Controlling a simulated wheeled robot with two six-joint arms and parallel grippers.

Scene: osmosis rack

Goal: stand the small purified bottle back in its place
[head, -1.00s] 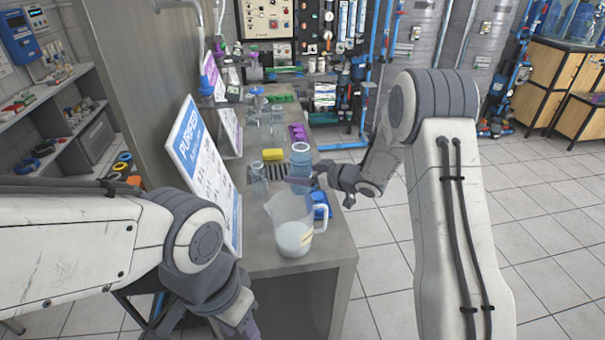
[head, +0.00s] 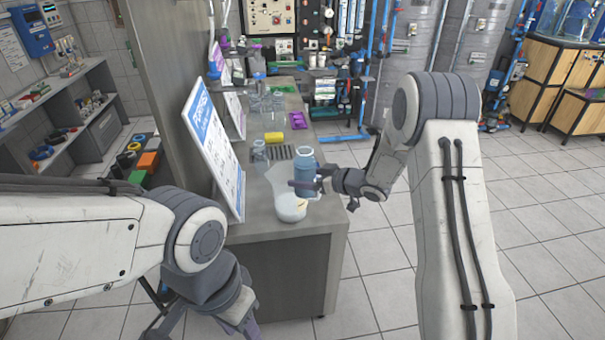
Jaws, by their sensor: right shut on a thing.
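My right gripper (head: 305,187) is shut on a blue-tinted bottle (head: 304,165) with a short neck, held upright near the counter's right edge. A smaller clear bottle (head: 260,156) stands behind, by the sign. My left gripper (head: 243,322) is low in the picture, apart from the counter objects; its fingertips are not clear. The tilted white board with blue "PURIFIED" lettering (head: 213,150) stands along the counter's left side.
The grey counter (head: 270,229) has bare room at its near end. A dark grate (head: 284,152), a yellow block (head: 273,136), a purple piece (head: 294,118) and several glass vessels (head: 268,100) lie farther back. Open floor is at the right.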

